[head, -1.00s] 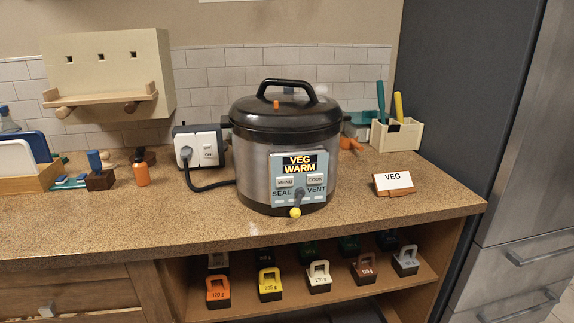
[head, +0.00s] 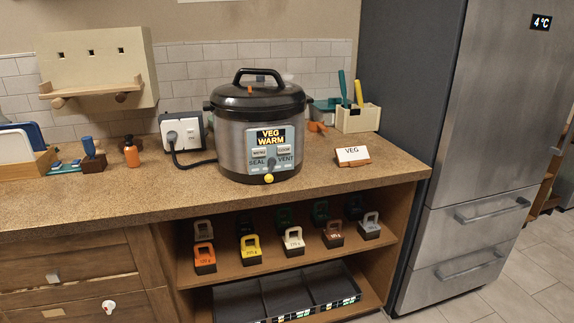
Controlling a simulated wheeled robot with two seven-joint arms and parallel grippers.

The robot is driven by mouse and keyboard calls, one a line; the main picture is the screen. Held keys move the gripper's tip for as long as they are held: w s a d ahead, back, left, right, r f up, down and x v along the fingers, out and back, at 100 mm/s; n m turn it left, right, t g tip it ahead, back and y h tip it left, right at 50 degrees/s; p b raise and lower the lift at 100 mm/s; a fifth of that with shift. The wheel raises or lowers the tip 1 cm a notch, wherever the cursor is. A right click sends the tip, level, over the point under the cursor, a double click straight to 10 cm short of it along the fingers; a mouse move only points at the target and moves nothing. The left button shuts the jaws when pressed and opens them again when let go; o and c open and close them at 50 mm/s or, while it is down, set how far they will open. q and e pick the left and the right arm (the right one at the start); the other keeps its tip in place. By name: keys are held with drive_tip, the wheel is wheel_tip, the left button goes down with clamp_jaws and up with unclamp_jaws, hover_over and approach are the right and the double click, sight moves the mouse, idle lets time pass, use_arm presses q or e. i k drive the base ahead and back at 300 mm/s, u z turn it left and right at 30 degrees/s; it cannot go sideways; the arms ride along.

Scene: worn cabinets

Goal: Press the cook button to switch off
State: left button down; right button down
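A silver and black pressure cooker (head: 234,135) stands on the counter with its black lid on. Its front panel has a display (head: 270,137) reading "VEG WARM". Below the display are a MENU button (head: 259,153) on the left and a COOK button (head: 284,150) on the right. Under them are the words SEAL and VENT with a dark lever (head: 271,163) between them, and a yellow knob (head: 268,178) at the bottom. Neither of my grippers shows in the head view.
A card reading "VEG" (head: 352,155) stands right of the cooker. A white socket box (head: 182,131) with a plugged cable is at its left. Labelled weights (head: 250,249) fill the shelf below, above a black divided tray (head: 238,301). A fridge (head: 455,130) stands at right. The counter front is clear.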

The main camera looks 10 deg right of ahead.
sight(282, 149)
drive_tip(key=z, duration=0.15)
drive_tip(key=i, duration=1.1)
drive_tip(key=u, duration=0.45)
